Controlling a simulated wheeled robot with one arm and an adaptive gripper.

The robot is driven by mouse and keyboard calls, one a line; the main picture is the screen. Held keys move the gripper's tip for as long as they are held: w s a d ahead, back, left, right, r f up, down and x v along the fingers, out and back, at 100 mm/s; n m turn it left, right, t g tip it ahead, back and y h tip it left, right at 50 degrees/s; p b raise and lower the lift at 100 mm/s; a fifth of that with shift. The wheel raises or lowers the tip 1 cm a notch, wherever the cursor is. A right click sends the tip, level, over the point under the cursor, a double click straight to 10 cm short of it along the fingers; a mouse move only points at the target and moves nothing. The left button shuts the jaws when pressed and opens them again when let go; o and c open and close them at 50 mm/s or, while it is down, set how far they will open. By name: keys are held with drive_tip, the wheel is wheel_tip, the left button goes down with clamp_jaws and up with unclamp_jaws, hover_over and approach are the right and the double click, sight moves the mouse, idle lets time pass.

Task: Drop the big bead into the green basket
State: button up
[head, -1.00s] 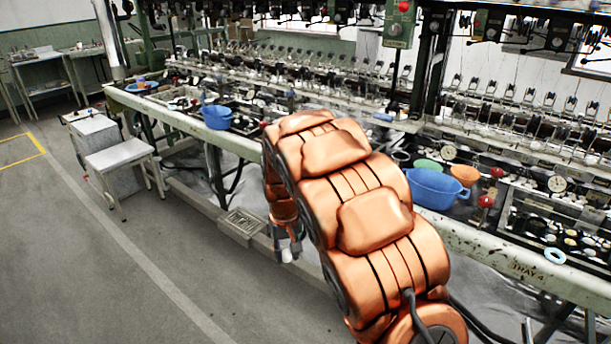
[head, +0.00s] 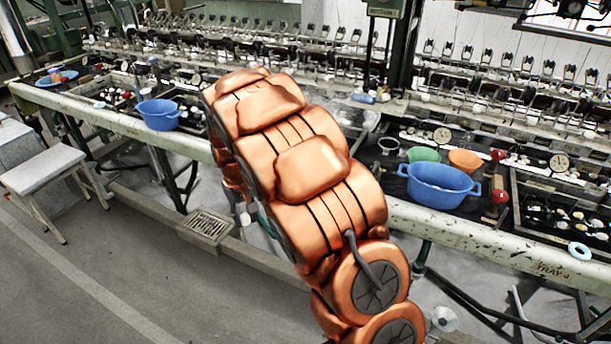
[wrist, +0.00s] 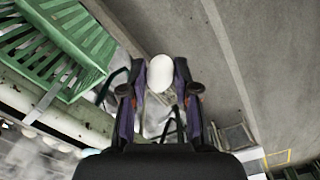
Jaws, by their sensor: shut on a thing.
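The big bead (wrist: 160,72) is white and egg-shaped. In the wrist view my gripper (wrist: 160,84) is shut on it, with one dark finger on either side. The green basket (wrist: 88,38) has slatted sides and shows at the upper left of the wrist view, cut off by the frame's edge. The bead is to the right of the basket, apart from it in the picture, with grey floor behind. In the head view my arm hides most of my gripper, and I cannot make out the green basket there.
In the head view a long worn bench (head: 500,247) crosses the scene. A blue basin (head: 440,186), a green bowl (head: 423,154) and an orange bowl (head: 464,160) stand on it at right. Another blue basin (head: 159,114) is at left. A stool (head: 52,166) stands on open floor.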

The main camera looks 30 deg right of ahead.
drive_tip(key=d+r+m, duration=0.1)
drive_tip(key=d+m, duration=0.1)
drive_tip(key=d, duration=1.9)
drive_tip(key=shift+d+m, duration=0.3)
drive_tip(key=shift+d, duration=0.1)
drive_tip(key=shift+f, duration=2.75)
drive_tip(key=o, duration=0.7)
wheel_tip(320, 180, up, 12)
drive_tip(key=shift+r, duration=0.1)
